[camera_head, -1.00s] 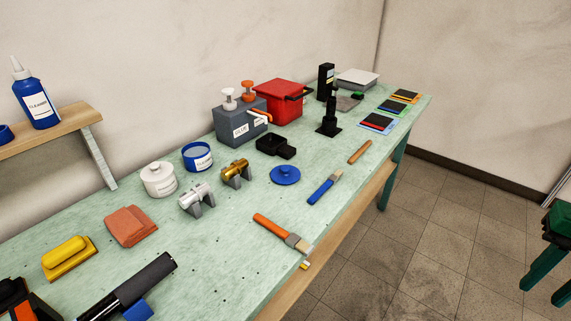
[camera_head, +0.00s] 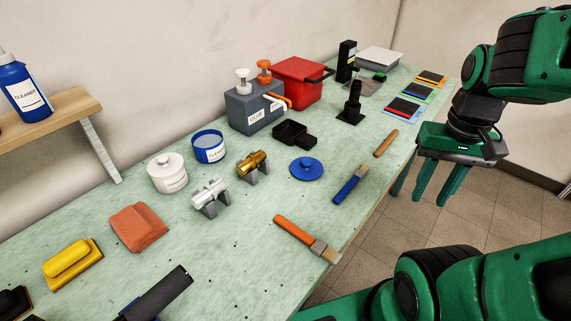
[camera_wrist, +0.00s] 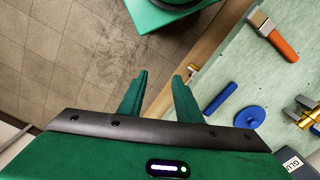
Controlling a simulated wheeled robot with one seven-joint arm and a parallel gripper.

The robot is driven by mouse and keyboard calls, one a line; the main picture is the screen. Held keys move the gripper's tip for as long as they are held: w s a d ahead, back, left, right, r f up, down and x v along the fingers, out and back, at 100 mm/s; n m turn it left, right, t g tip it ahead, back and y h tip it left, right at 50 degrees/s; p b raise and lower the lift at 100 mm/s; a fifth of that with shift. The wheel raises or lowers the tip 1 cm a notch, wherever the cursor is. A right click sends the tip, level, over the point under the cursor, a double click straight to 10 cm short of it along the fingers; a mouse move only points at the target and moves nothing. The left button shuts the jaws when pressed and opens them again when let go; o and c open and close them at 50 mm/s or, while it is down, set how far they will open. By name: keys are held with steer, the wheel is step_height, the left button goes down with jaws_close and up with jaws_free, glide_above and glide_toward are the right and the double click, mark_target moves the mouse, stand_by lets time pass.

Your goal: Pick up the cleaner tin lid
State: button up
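The cleaner tin lid (camera_head: 307,169) is a round blue disc with a small knob, lying flat on the green bench top. It also shows in the wrist view (camera_wrist: 249,117), at the right. The open cleaner tin (camera_head: 208,147), blue with a white label, stands to its left on the bench. My gripper (camera_head: 437,200) is to the right of the lid, past the bench's front edge and over the floor. Its two fingers are apart with nothing between them, as the wrist view (camera_wrist: 160,80) also shows.
A blue-handled brush (camera_head: 349,185) lies between the lid and the bench edge, and an orange-handled brush (camera_head: 300,236) lies nearer. A gold roller (camera_head: 253,165) on a stand is left of the lid. A black tray (camera_head: 294,135) stands behind it.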

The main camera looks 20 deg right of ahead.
steer(key=shift+w, duration=0.1)
steer(key=o, duration=1.4)
steer(key=shift+w+r+n, duration=0.2)
steer(key=shift+r+n, duration=0.2)
steer(key=shift+r, duration=0.25)
steer(key=shift+c, duration=0.2)
steer(key=shift+o, duration=1.1)
steer(key=w+a+r+n, duration=0.1)
steer(key=w+a+n, duration=0.3)
steer(key=w, duration=0.6)
steer(key=shift+r+h, duration=0.3)
steer(key=shift+r, duration=0.1)
steer(key=n, duration=0.7)
glide_toward(307, 160)
steer(key=shift+n, duration=0.3)
steer(key=shift+s+d+f, duration=0.1)
steer(key=shift+s+f, duration=0.05)
steer(key=shift+f, duration=4.6)
